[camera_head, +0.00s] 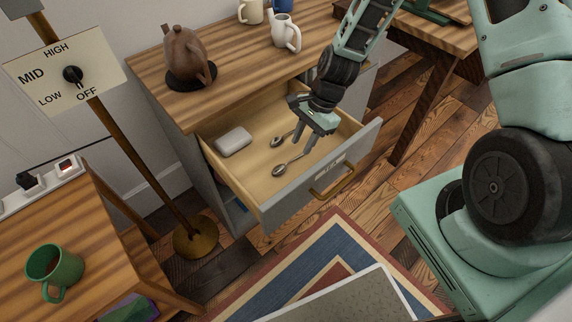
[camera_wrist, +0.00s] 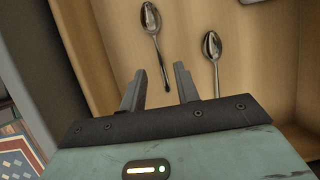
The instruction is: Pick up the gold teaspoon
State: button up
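Two spoons lie in the open drawer (camera_head: 249,186), and both look silver-grey; I cannot make out a gold one. The front spoon (camera_head: 279,170) is nearer the drawer front, on the left in the wrist view (camera_wrist: 150,22). The back spoon (camera_head: 277,142) is on the right in the wrist view (camera_wrist: 212,47). My gripper (camera_head: 305,143) hangs over the drawer, fingers pointing down, open and empty. In the wrist view my gripper (camera_wrist: 160,73) has the front spoon's handle end showing between its fingers. I cannot tell the height above it.
A white block (camera_head: 233,140) lies in the drawer's back left. On the cabinet top stand a brown teapot (camera_head: 184,55) on a dark mat and a white jug (camera_head: 285,34). A green mug (camera_head: 54,270) is on the left table. The drawer walls surround the spoons.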

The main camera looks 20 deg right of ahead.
aim_at(295, 158)
jog(key=shift+x, duration=2.1)
jog(key=shift+a, duration=0.1)
grip_shut()
